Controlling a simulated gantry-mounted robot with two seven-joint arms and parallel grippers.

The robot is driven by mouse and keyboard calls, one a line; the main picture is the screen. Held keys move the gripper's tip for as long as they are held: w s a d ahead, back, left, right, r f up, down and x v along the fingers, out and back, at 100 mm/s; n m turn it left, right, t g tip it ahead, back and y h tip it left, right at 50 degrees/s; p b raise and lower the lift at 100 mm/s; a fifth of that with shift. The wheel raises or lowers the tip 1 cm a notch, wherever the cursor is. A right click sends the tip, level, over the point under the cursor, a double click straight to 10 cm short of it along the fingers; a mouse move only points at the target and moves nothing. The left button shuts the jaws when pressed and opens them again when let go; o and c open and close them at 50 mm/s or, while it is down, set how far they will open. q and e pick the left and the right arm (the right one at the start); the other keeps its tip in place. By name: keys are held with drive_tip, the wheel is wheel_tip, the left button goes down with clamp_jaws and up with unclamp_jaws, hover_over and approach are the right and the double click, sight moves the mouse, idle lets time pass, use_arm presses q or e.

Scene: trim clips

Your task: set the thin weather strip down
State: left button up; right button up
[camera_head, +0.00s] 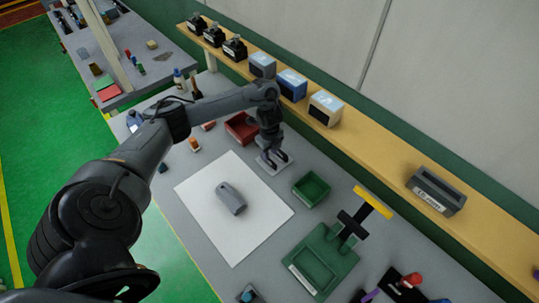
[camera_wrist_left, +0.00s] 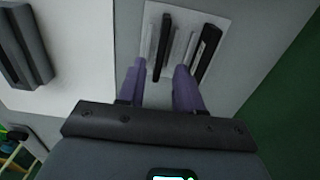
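My left gripper (camera_head: 272,158) points down over a small white plate (camera_head: 284,169) on the bench. In the left wrist view, its two purple fingers (camera_wrist_left: 160,72) are spread apart at the near end of the plate (camera_wrist_left: 222,14). A thin dark strip (camera_wrist_left: 162,45) lies lengthwise on the plate, in line with the gap between the fingers. I see clearance on both sides of it. Thin pale strips and a thicker black strip (camera_wrist_left: 207,50) lie beside it. I cannot tell for certain which is the thin weather strip. My right gripper does not show.
A grey rounded cover (camera_head: 231,198) lies on a white sheet (camera_head: 236,241). A green bin (camera_head: 311,188) and a red bin (camera_head: 240,130) stand near the gripper. A green fixture (camera_head: 318,262) with a yellow-topped handle stands at lower right. A wooden shelf (camera_head: 380,148) runs behind.

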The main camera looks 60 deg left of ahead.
use_arm(q)
wheel_tip(320, 180, up, 8)
drive_tip(key=p, duration=0.3)
drive_tip(key=shift+r+p, duration=0.2)
drive_tip(key=shift+p, duration=0.1)
